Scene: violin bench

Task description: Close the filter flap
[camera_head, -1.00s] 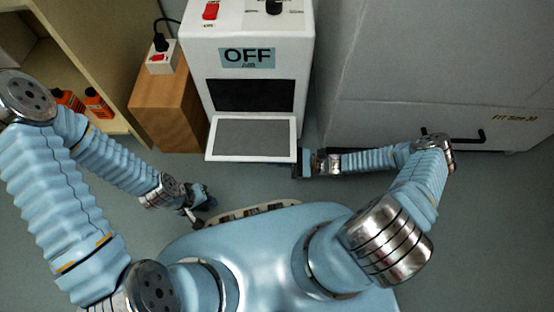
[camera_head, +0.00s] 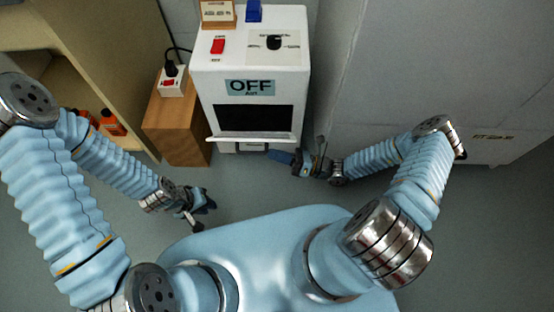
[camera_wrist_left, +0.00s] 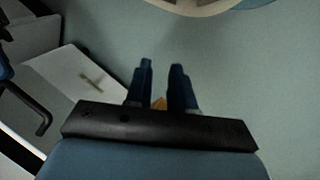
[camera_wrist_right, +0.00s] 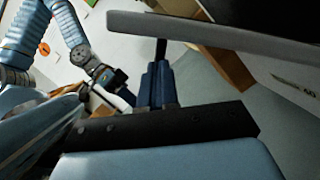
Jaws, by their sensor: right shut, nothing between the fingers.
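The filter flap (camera_head: 250,138) is a white-framed panel on the front of the white machine. In the head view it shows nearly edge-on, sticking out below the dark opening (camera_head: 254,118). It also shows as a pale slab across the top of the right wrist view (camera_wrist_right: 215,36). My right gripper (camera_head: 280,157) is shut and empty, just in front of and below the flap's right end. Its fingertips (camera_wrist_right: 158,70) lie close to the flap's edge; I cannot tell whether they touch. My left gripper (camera_head: 205,207) is open and empty, low and away from the machine; its fingers (camera_wrist_left: 163,72) stand apart.
The machine (camera_head: 213,85) carries an OFF label (camera_head: 250,87), a red switch (camera_head: 218,46) and a black knob (camera_head: 273,42). A wooden block (camera_head: 178,130) with a socket (camera_head: 173,83) stands left. A large grey cabinet (camera_head: 420,70) stands right. Floor between my arms is clear.

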